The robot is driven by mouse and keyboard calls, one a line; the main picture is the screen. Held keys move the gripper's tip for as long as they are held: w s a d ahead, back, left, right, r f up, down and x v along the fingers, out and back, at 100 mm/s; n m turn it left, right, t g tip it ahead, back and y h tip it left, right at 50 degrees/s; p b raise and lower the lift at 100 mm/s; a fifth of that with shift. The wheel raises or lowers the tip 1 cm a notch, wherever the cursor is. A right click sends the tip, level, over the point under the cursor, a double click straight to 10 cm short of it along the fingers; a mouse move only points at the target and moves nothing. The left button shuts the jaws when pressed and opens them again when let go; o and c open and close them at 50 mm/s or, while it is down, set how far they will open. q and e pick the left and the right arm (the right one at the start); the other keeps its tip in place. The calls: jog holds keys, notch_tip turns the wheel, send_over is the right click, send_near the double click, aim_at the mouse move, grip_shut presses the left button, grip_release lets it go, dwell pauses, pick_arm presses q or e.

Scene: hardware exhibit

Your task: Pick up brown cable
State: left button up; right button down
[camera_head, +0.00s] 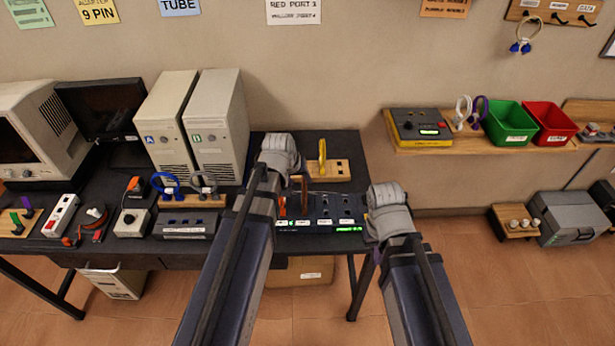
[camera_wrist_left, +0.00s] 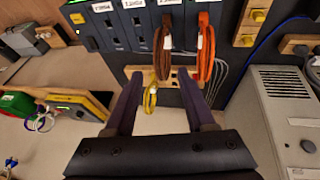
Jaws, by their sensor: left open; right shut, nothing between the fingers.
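The brown cable (camera_head: 304,194) hangs as an upright loop on the dark port panel on the table, beside my left arm. In the left wrist view the brown cable (camera_wrist_left: 161,48) lies just beyond the fingertips, roughly between them in the picture. My left gripper (camera_wrist_left: 158,75) is open, its two dark fingers apart with nothing held. In the head view its grey wrist hides the fingers. My right gripper (camera_head: 376,256) is at the table's right edge, mostly hidden behind its own grey wrist; it is shut and empty.
An orange cable (camera_wrist_left: 203,50) hangs right beside the brown one in the wrist view. A yellow cable (camera_head: 322,158) stands on a wooden block (camera_head: 338,170) behind. Two computer towers (camera_head: 215,125) stand left of my left gripper. A wall shelf (camera_head: 455,147) is at the right.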

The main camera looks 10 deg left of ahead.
aim_at(303, 182)
pick_arm(q)
jog(key=shift+b+x, duration=1.05)
jog(key=shift+b, duration=0.05)
jog(key=w+f+b, duration=0.3)
jog(key=f+b, duration=0.1)
jog(key=shift+w+f+b, duration=0.35)
jog(key=shift+w+b, duration=0.05)
jog(key=shift+r, duration=0.15)
grip_shut()
dwell(0.6)
